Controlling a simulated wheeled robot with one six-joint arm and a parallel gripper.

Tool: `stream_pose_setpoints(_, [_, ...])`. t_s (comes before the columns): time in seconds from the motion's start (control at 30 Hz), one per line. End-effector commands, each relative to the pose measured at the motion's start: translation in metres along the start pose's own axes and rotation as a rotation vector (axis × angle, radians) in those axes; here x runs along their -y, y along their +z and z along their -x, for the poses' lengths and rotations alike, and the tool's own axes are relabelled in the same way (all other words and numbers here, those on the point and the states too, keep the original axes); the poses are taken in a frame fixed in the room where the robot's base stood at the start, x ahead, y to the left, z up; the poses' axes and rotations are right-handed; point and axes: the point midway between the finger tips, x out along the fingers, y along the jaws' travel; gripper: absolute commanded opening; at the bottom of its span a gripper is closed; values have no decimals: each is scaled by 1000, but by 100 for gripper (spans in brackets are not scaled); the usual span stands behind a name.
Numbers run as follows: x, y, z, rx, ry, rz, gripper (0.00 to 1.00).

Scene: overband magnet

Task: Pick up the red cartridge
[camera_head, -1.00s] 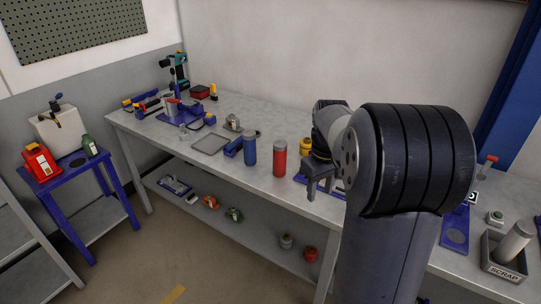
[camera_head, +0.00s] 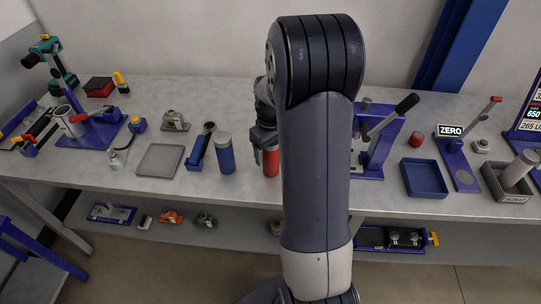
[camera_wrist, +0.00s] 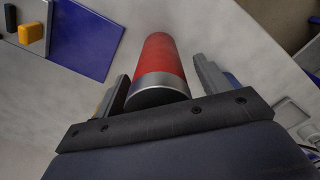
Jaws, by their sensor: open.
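The red cartridge (camera_head: 271,161) stands on the grey bench, partly hidden behind my arm in the head view. In the wrist view the red cartridge (camera_wrist: 160,62) has a silver band at its near end and lies between my two jaw fingers. My gripper (camera_wrist: 160,88) is open, with a finger on each side of the cartridge; a gap shows at the right finger. In the head view my gripper (camera_head: 265,140) is at the cartridge's upper part, mostly hidden by my arm.
A blue cylinder (camera_head: 225,154) stands just left of the cartridge, beside a blue holder (camera_head: 197,150). A grey flat tray (camera_head: 160,160) lies farther left. Right of my arm are a blue press (camera_head: 378,140), a blue tray (camera_head: 425,180) and a scrap bin (camera_head: 499,181).

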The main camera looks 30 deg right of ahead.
Motion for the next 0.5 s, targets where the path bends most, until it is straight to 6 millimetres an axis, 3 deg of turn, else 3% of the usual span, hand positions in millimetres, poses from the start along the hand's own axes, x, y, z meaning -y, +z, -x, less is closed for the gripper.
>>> stream_pose_setpoints(0.2, [0, 0, -1, -1, 1, 0, 71])
stream_pose_setpoints(0.5, [0, 0, -1, -1, 0, 0, 47])
